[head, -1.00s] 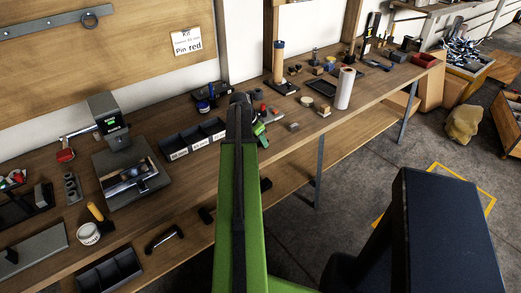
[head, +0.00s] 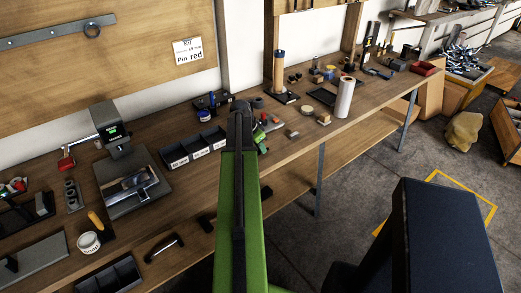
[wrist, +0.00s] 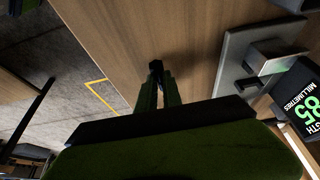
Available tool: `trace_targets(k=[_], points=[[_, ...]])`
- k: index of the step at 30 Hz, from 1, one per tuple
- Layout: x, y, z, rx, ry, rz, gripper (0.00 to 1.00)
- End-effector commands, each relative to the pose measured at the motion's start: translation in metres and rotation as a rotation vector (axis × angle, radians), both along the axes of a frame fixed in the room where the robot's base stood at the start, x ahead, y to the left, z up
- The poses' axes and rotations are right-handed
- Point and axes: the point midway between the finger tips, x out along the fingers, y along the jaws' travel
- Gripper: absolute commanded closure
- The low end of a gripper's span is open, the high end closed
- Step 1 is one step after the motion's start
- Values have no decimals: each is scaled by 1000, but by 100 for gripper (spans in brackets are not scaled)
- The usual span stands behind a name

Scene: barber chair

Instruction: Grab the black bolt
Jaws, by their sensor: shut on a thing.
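In the wrist view, my gripper (wrist: 158,92) has its two green fingers close together, shut on a small black piece that looks like the black bolt (wrist: 156,68). The bolt is at the fingertips, over the brown wooden bench top (wrist: 190,25), and casts a shadow beside it. Its full shape is too small and dark to make out. In the head view my green arm hides the gripper and the bolt.
A measuring device with a lit display (head: 115,131) stands on the bench at left; its display (wrist: 302,100) also shows in the wrist view. Black bins (head: 195,146), a white roll (head: 345,97) and small parts stand along the bench. A dark box (head: 445,235) is front right.

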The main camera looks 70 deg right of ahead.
Motion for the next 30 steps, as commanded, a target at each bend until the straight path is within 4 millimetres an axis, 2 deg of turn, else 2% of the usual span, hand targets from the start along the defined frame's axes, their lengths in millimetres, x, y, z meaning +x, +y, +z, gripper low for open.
trace_targets(k=[8,15,21,25,30], points=[[0,0,47,0,0,1,100],[-58,-11,78,-1,1,-4,100],[-96,-20,100,0,-1,-2,100],[-109,-23,105,0,0,-1,100],[-114,-24,106,0,1,2,100]])
